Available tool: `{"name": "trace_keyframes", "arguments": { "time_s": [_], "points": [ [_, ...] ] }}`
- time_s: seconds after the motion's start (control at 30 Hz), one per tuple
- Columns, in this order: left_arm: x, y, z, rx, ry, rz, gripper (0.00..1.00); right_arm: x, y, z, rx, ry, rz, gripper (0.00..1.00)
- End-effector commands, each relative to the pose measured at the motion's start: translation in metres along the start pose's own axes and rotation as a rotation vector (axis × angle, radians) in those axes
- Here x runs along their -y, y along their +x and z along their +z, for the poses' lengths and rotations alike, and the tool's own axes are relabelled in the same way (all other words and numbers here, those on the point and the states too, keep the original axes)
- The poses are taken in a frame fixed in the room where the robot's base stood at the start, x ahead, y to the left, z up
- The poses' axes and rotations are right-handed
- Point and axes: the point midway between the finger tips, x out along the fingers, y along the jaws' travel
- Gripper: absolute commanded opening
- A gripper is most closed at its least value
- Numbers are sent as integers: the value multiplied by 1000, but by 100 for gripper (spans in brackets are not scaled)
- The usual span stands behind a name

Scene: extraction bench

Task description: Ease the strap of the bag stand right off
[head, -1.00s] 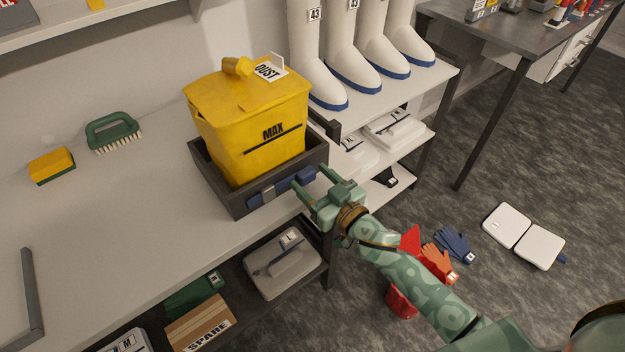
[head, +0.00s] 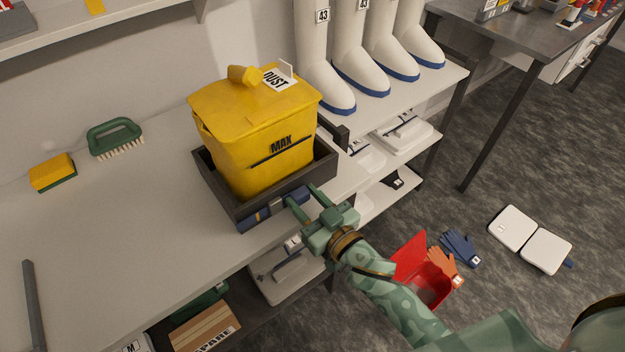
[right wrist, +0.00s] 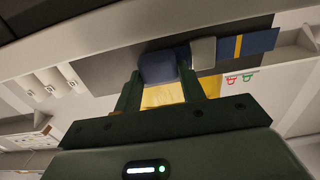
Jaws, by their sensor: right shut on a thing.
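The yellow dust bag (head: 262,150), marked MAX, stands upright in the dark grey bag stand (head: 205,178) on the bench. A blue strap (head: 262,215) runs along the front wall of the stand. My right gripper (head: 303,195) is at the strap's right end, its fingers partly hiding it. In the right wrist view the fingers are shut on the strap's blue end (right wrist: 158,67), close to a grey buckle (right wrist: 203,52). The strap still lies along the stand there. My left gripper is not in view.
A green brush (head: 116,140) and a yellow sponge (head: 52,171) lie on the bench at left. White boots (head: 372,68) stand on the rack behind. A red open bin (head: 425,275) is on the floor near my right arm.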

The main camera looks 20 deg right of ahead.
Motion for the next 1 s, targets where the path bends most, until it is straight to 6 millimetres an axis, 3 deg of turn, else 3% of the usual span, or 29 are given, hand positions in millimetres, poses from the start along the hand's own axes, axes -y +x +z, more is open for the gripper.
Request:
{"name": "trace_keyframes", "arguments": {
  "time_s": [0.13,0.3,0.33,0.4,1.0],
  "points": [
    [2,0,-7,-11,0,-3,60,3,-3,1,3,2,3,0],
    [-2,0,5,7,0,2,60,3,-3,1,3,1,3,0],
    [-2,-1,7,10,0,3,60,3,-2,1,3,1,3,48],
    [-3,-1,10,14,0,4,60,3,-2,1,3,1,3,62],
    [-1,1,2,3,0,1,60,0,2,3,2,2,-5,62]
  ]
}}
